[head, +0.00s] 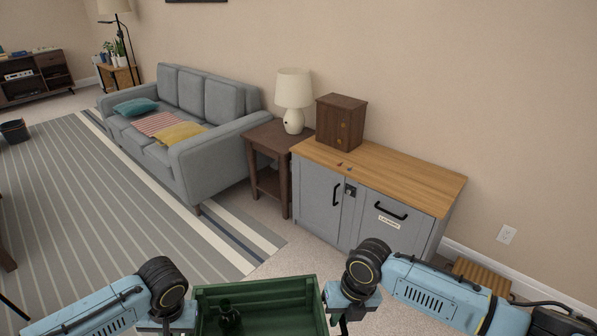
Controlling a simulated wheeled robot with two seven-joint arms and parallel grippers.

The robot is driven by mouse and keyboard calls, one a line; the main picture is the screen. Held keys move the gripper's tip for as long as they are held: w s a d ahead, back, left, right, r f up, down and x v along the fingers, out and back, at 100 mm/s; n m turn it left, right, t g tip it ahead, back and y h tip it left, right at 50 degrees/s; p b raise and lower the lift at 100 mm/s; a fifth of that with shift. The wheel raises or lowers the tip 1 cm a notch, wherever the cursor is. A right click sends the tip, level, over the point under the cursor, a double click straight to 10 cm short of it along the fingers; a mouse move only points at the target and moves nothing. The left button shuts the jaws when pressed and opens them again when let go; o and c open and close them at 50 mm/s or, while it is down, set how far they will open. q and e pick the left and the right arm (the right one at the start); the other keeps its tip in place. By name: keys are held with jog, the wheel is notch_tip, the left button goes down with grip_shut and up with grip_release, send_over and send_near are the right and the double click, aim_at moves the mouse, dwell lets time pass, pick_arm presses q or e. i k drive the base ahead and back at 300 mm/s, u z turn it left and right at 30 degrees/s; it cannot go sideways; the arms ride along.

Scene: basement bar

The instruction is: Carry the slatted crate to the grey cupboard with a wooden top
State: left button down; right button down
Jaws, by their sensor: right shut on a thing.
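The green slatted crate (262,287) is at the bottom centre in front of me, cut off by the lower edge of the picture. A dark green bottle (229,318) stands inside it. My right gripper (343,327) is shut on the crate's right side. My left gripper (180,331) is at the crate's left side, and its fingers are too hidden to tell their state. The grey cupboard (318,205) with its wooden top (410,178) stands ahead against the wall, beyond the crate and apart from it.
A dark wooden box (341,122) stands on the cupboard's back left, with small items near the front edge. The top's right part is clear. Left are a side table (268,140) with a lamp (294,95) and a grey sofa (190,120). A wooden stool-like piece (478,274) is at right.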

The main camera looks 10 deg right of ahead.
aim_at(402, 172)
jog(key=z, duration=0.25)
jog(key=i, duration=1.35)
jog(key=z, duration=0.55)
jog(key=i, duration=1.15)
jog(key=z, duration=0.6)
jog(key=i, duration=1.1)
jog(key=z, duration=0.25)
